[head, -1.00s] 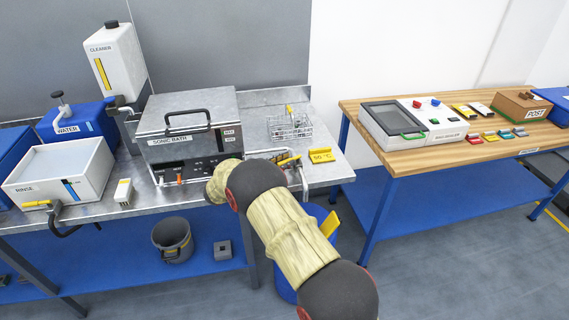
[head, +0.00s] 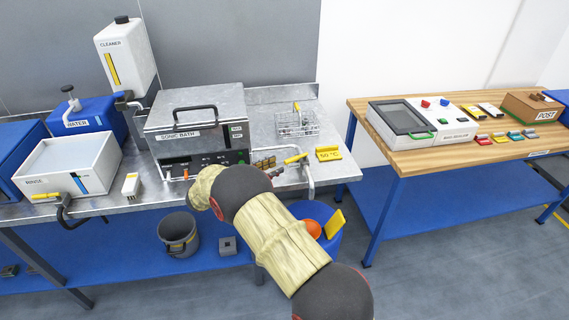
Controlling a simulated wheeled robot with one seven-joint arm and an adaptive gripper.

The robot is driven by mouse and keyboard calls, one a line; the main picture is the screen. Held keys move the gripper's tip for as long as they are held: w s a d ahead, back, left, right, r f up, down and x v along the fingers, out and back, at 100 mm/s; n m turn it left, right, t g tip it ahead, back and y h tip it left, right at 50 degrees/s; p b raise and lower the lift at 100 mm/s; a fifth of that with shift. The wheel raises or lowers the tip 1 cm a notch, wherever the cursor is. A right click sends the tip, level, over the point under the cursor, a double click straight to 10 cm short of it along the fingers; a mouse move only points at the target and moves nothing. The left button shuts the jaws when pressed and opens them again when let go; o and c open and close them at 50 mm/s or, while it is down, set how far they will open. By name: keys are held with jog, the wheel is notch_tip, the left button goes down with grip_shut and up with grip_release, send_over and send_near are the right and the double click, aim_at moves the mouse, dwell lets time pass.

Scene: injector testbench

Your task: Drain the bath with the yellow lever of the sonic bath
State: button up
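The sonic bath (head: 196,126) is a grey metal box on the left bench, with its lid and black handle down. A yellow lever (head: 296,158) sits on the pipe at the bath's lower right. A pale drain pipe (head: 309,176) bends down over the bench's front edge there. My arm reaches in from the lower right and ends in front of the bath's lower front, left of the yellow lever. My gripper's fingers are hidden behind the arm, so I cannot see whether they are open or shut.
A blue bin (head: 327,246) with an orange item stands under the pipe. A wire basket (head: 297,124) and a yellow 50 °C sign (head: 328,154) are right of the bath. The rinse tub (head: 67,166) is at left. A wooden-topped table (head: 420,152) stands at right.

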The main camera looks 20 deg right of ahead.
jog(key=shift+s+a, duration=0.2)
jog(key=shift+a, duration=0.8)
jog(key=shift+s+a, duration=0.15)
jog(key=shift+a, duration=0.8)
jog(key=shift+c, duration=0.3)
